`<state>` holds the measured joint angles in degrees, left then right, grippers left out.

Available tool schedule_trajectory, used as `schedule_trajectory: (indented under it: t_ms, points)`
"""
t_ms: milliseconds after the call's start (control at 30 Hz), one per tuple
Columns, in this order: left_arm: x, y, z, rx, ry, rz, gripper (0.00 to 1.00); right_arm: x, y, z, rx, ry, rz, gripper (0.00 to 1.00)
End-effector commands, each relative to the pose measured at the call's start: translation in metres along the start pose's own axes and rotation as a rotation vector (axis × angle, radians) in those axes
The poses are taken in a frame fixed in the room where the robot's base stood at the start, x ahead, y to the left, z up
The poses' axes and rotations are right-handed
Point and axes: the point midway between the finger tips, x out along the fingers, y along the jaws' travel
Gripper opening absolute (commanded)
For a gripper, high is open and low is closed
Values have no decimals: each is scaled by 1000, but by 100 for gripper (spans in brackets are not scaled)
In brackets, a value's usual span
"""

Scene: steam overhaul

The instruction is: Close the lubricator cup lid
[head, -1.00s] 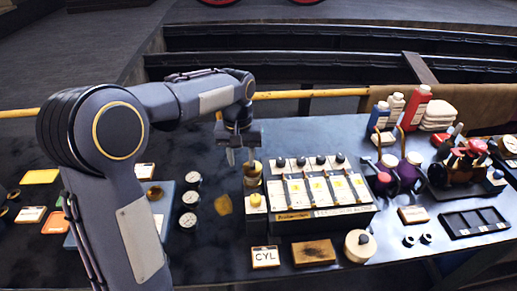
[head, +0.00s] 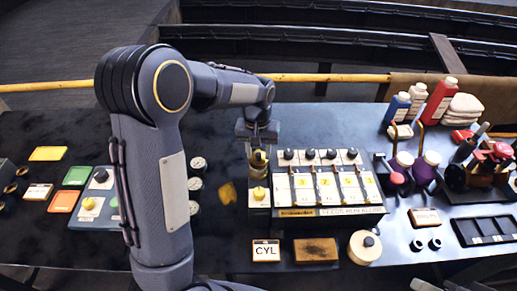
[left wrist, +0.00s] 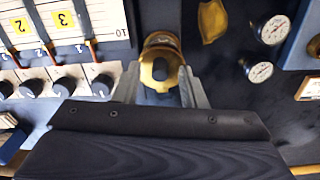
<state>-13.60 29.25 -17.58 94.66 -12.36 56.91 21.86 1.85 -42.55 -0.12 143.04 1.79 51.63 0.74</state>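The brass lubricator cup (head: 258,163) stands at the left end of the lubricator box (head: 325,190), behind a pale block with a yellow knob (head: 259,193). In the left wrist view the cup (left wrist: 159,62) shows a brass rim around a dark oval; whether this is the opening or part of the lid, I cannot tell. My left gripper (head: 258,143) is right above the cup and partly hides it. In the left wrist view my left gripper (left wrist: 164,92) is open, one finger on each side of the cup's near part. Contact cannot be made out. My right gripper is out of view.
Round gauges (head: 197,164) and a yellow cloth-like piece (head: 228,193) lie left of the box. A CYL plate (head: 266,251), a wooden block (head: 316,250) and a round cream container (head: 364,247) stand in front. Bottles (head: 440,100) stand at the back right.

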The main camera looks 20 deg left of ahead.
Motion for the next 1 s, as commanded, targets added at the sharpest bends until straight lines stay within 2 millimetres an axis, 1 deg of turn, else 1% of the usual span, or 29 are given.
schedule_trajectory:
  t_ms: [267, 567, 667, 900, 1000]
  points:
    - [3, 0, 0, 0, 0, 1, 38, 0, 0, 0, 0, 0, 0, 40]
    - [2, 0, 0, 0, 1, 1, 0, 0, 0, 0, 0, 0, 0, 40]
    - [2, 0, 0, 0, 2, 0, 0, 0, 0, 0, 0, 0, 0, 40]
    - [12, 1, 5, 4, 105, -16, 0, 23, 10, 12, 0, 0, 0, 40]
    - [10, 1, 6, 3, 134, -19, 0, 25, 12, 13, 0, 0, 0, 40]
